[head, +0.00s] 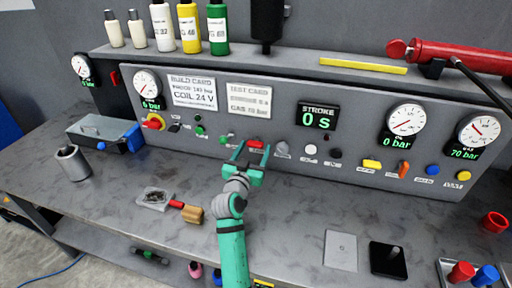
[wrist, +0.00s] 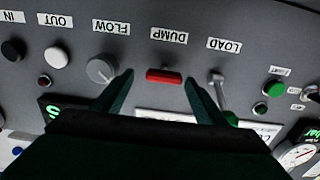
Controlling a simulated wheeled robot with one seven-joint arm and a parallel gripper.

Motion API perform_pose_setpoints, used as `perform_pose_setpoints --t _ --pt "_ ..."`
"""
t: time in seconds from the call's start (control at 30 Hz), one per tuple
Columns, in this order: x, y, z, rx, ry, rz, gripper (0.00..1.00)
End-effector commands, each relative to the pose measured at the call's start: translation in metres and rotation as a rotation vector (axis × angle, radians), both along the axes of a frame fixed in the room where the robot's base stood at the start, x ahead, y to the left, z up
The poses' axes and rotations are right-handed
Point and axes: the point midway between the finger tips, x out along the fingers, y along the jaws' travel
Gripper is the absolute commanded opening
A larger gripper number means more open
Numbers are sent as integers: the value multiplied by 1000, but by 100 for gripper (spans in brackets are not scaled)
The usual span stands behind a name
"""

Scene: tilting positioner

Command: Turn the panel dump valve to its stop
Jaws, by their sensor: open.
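The dump valve is a short red bar handle (wrist: 164,76) under the label DUMP, which appears upside down in the wrist view. The bar lies level across that picture. In the head view the red handle (head: 256,144) shows on the panel just beyond my gripper (head: 254,153). My gripper is open. In the wrist view my gripper's fingertips (wrist: 159,78) stand one to each side of the red bar, with a gap on both sides. Whether the tips reach as deep as the handle is hard to tell.
A grey FLOW knob (wrist: 102,69) sits close beside one finger, and a LOAD lever (wrist: 217,88) close beside the other. Green button (wrist: 274,88) lies farther right.

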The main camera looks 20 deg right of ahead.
Motion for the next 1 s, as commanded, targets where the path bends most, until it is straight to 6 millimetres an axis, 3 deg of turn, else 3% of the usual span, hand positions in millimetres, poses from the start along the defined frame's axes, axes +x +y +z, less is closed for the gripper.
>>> perform_pose_setpoints --t 0.17,0.47,0.5,0.67,1.0 --pt "13 -3 0 0 0 6 66" --pt "13 -11 0 -1 -1 -2 66" --pt "13 -11 0 0 0 -2 63" --pt "12 -12 0 0 0 -4 25" --pt "13 -12 0 -27 18 -4 24"
